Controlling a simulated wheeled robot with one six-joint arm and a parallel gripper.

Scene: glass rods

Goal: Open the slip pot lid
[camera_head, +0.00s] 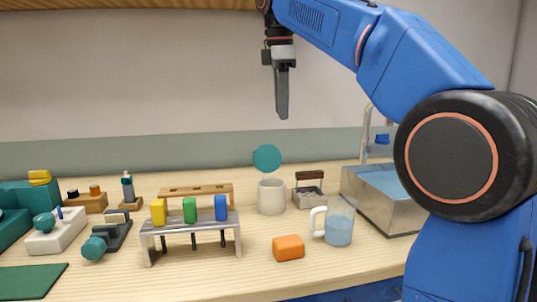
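A cream pot (271,197), which looks like the slip pot, stands upright on the bench right of centre. A round teal disc (267,158), apparently its lid, stands up on edge above the pot's back rim, facing me. The pot's mouth looks uncovered. I cannot see the joint between disc and pot clearly. My gripper (283,116) hangs pointing down, high above the pot and apart from it. Its fingers overlap in this side-on view, so the gap between them is hidden. Nothing shows hanging from it.
A glass mug of blue liquid (339,226), an orange block (288,247) and a small grey caddy (308,196) stand around the pot. A metal rack with coloured-handled tools (160,228) is to its left. A steel sink (398,206) is at right.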

